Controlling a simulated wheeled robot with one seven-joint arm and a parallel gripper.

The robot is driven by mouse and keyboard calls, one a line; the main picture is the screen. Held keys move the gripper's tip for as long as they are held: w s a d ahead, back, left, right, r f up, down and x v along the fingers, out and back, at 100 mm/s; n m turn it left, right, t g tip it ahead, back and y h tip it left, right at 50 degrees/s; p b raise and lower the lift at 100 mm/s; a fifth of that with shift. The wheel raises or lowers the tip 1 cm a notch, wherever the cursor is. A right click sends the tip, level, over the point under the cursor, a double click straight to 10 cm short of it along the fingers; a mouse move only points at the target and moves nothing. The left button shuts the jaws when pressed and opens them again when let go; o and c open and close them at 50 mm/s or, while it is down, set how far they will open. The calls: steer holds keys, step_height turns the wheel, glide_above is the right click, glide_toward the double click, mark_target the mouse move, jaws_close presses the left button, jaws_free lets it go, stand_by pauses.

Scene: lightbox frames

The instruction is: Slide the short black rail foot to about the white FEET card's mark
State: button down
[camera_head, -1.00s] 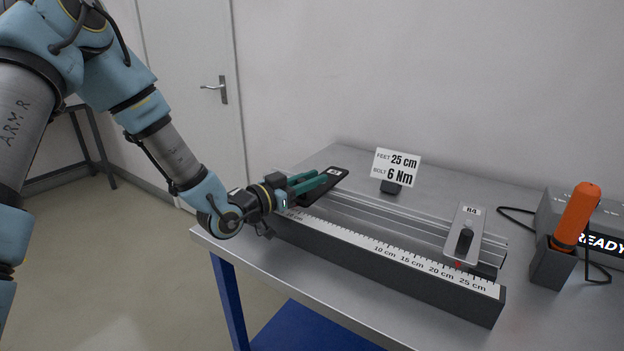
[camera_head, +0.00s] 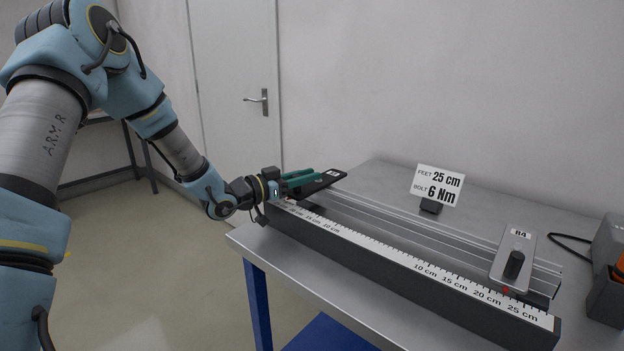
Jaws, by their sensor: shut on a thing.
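The short black rail foot (camera_head: 328,177) is a dark plate with a small pale label, lying across the far left end of the silver rail (camera_head: 400,219). My gripper (camera_head: 312,181), with green fingers, is shut on this foot from its left side. The fingers hide part of the plate. The white FEET card (camera_head: 438,185) stands behind the rail and reads FEET 25 cm, BOLT 6 Nm. A white scale (camera_head: 390,251) runs along the dark beam, with centimetre marks toward both ends. The marks right by the black foot are too small to read surely.
A silver foot labelled R4 (camera_head: 512,255), with a black knob, sits on the rail's right part, beside a red mark on the scale. A dark holder with an orange tool (camera_head: 617,268) is cut off at the right edge. The table (camera_head: 275,249) is clear in front of the beam.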

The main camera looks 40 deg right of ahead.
steer(key=c, duration=0.7)
jaws_free()
steer(key=a+b, duration=0.2)
steer(key=a, duration=0.9)
steer(key=w+a+n+t+y, duration=0.1)
steer(key=w+a+f+t+y, duration=0.1)
steer(key=w, duration=0.1)
steer(key=w+a+n+t+y, duration=0.1)
steer(key=w+a, duration=0.1)
steer(key=shift+f+n+t+y, duration=0.3)
steer(key=shift+f+t, duration=0.05)
steer(key=shift+t, duration=0.05)
steer(key=w+a+f+n+t+y+p, duration=0.1)
steer(key=w+a+n+t+y, duration=0.2)
steer(key=a, duration=0.5)
steer(key=w+a+f+n+t+y, duration=0.1)
steer(key=a+n+y, duration=0.2)
steer(key=a+y, duration=0.35)
steer(key=s+a+n+g+y, duration=0.25)
steer(key=s+a+n, duration=0.2)
steer(key=a, duration=0.85)
steer(key=s+a+n+g, duration=0.1)
steer(key=s+a, duration=0.1)
steer(key=s, duration=0.2)
steer(key=s+a+n+g+y+p, duration=0.1)
steer(key=s, duration=0.3)
steer(key=s+a+n+g+y, duration=0.1)
steer(key=s+a, duration=0.1)
steer(key=s, duration=0.3)
steer(key=shift+a+r+n+g, duration=0.35)
